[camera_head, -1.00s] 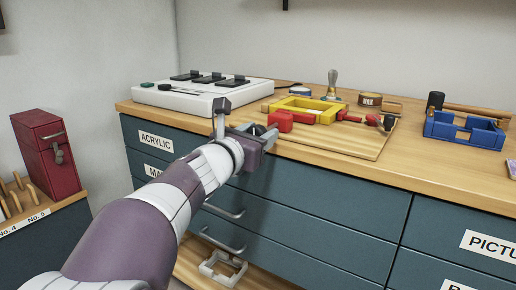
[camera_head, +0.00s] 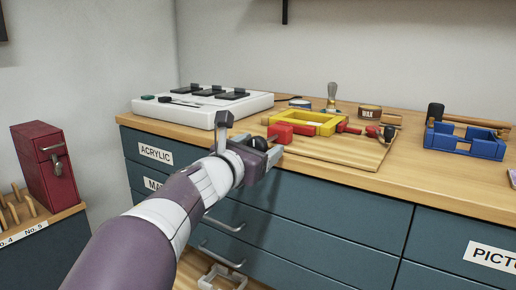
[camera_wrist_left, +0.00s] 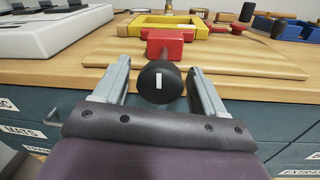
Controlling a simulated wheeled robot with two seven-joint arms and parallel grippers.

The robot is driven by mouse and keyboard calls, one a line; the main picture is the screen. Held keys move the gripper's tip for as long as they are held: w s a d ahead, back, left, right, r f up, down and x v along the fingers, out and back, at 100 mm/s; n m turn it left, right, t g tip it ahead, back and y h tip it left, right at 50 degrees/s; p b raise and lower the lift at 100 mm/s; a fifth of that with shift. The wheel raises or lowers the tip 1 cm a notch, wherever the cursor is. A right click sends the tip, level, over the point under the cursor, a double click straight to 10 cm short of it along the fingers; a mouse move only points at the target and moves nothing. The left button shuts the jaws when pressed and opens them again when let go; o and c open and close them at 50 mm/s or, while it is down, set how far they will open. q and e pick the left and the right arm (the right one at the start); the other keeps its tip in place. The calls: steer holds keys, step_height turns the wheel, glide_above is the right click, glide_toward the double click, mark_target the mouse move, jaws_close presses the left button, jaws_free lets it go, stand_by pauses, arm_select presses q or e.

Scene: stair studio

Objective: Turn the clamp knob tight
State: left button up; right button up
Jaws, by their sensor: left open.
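The clamp knob is a black ball (camera_wrist_left: 158,82) with a white mark, in front of a red block (camera_wrist_left: 165,42) at the near side of a yellow frame (camera_wrist_left: 168,24). My left gripper (camera_wrist_left: 158,74) is open, with one finger on each side of the knob and visible gaps between. In the head view my left gripper (camera_head: 268,145) is at the cabinet top's front edge, its jaws around the black knob (camera_head: 258,144), partly hidden by the hand. The red block (camera_head: 281,133) and yellow frame (camera_head: 312,121) lie on a wooden board. My right gripper is not in view.
The wooden board (camera_head: 350,155) sits on the cabinet top. A white device (camera_head: 200,110) with black levers stands at left. A blue frame (camera_head: 463,142) with a mallet (camera_head: 470,119) is at right. A red box (camera_head: 48,165) stands far left.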

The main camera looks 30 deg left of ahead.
arm_select(q)
steer(key=shift+s, duration=0.1)
steer(key=shift+s+a+r, duration=0.1)
steer(key=shift+s, duration=0.25)
steer(key=s+p, duration=0.2)
steer(key=s, duration=0.9)
steer(key=shift+s, duration=0.4)
